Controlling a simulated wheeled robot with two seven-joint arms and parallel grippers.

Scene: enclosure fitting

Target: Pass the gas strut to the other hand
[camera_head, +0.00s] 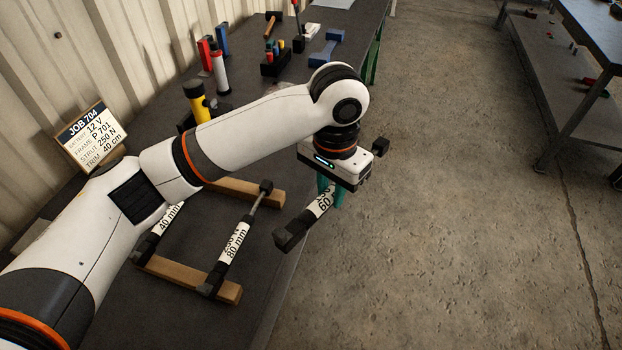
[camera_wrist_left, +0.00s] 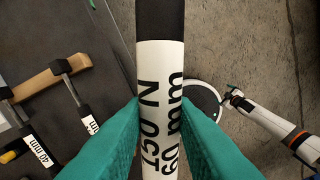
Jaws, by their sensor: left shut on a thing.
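My left gripper (camera_head: 332,196), with teal fingers, is shut on a gas strut (camera_head: 318,207), around its white label. The strut is held beyond the bench edge, over the floor; one black end points to the lower left and the other black end shows behind the hand. In the left wrist view the strut (camera_wrist_left: 162,75) runs between the two teal fingers, and its label shows "60 mm". No right gripper shows in the head view.
Two other struts, marked 40 mm (camera_head: 167,220) and 80 mm (camera_head: 234,243), lie across wooden rails (camera_head: 190,279) on the dark bench. A job card (camera_head: 90,137) reads "STRUT 250 N". Bottles and tools stand farther back. Concrete floor (camera_head: 450,230) lies open to the right.

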